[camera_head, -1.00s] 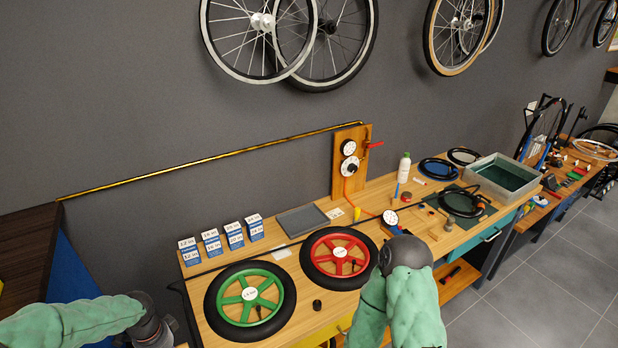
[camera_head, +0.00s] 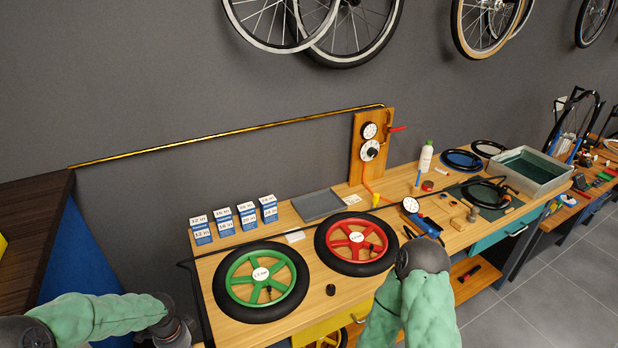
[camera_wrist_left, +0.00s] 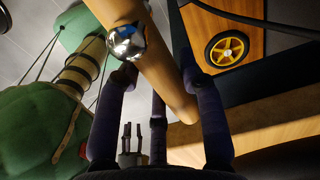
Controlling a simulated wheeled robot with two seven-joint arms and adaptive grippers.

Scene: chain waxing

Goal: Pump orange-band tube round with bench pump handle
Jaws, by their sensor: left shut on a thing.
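My left gripper (camera_head: 183,335) is low at the bench's left end in the head view. In the left wrist view my left gripper (camera_wrist_left: 158,75) is shut on a tan wooden handle (camera_wrist_left: 165,65), with a chrome ball (camera_wrist_left: 125,42) beside it. The rest of the pump is not clear. A black tube (camera_head: 487,192) lies on the green mat at the bench's right; I cannot make out an orange band. My right arm's wrist (camera_head: 422,258) is over the bench's front edge, and its fingertips are hidden. A blue tool (camera_head: 427,224) and a white dial gauge (camera_head: 410,205) show just beyond it.
A green wheel (camera_head: 240,290) and a red wheel (camera_head: 335,255) lie flat on the bench. Boxes (camera_head: 203,235) stand at the back left. A wooden board with dials (camera_head: 358,160) stands behind. A water tray (camera_head: 553,178) is at the right. A yellow wheel (camera_wrist_left: 228,48) shows below.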

